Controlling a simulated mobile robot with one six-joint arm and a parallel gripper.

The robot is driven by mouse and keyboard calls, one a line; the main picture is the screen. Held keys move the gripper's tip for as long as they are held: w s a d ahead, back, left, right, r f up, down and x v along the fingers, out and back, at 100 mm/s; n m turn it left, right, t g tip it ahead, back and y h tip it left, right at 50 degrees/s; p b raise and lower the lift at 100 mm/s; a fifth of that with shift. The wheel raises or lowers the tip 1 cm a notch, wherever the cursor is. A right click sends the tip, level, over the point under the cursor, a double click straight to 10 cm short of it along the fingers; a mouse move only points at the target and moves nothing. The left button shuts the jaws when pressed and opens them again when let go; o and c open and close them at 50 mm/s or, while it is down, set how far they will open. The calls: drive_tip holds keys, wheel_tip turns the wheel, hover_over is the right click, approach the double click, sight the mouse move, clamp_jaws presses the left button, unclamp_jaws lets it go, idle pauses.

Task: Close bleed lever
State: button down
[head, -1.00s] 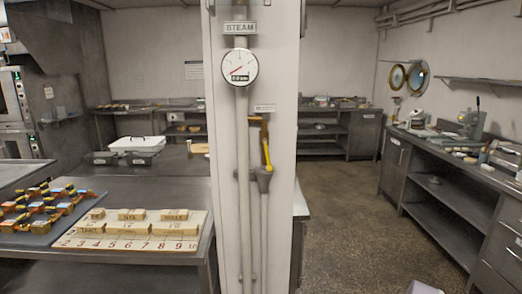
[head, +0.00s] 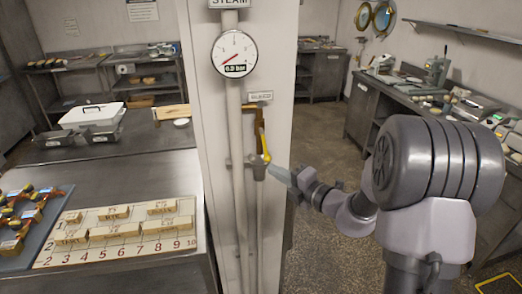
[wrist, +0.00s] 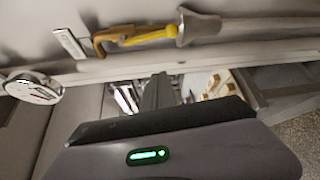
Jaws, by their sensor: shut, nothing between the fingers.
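The yellow bleed lever (head: 264,146) hangs almost straight down, roughly along the pipe, from a brass valve under a small label (head: 260,96). The lever also shows in the wrist view (wrist: 150,37), in line with the valve and pipe. A grey funnel (head: 258,172) sits just below it. My gripper (head: 272,171) comes in from the right, its tip beside the lever's lower end and the funnel. In the wrist view my gripper (wrist: 158,92) is shut, with nothing seen in it, and appears apart from the lever. The steam gauge (head: 234,53) reads 0.0 bar.
The white column (head: 279,60) carries the pipes. A metal table (head: 140,178) with a numbered board (head: 185,210) and small blocks stands close on the left. A bench (head: 372,105) runs along the right wall. The floor (head: 320,150) between is open.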

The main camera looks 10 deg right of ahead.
sight(266, 153)
drive_tip(key=w+a+b, duration=0.1)
drive_tip(key=w+b, duration=0.1)
drive_tip(key=w, duration=0.7)
drive_tip(key=shift+w+a, duration=0.15)
drive_tip(key=shift+w, duration=0.1)
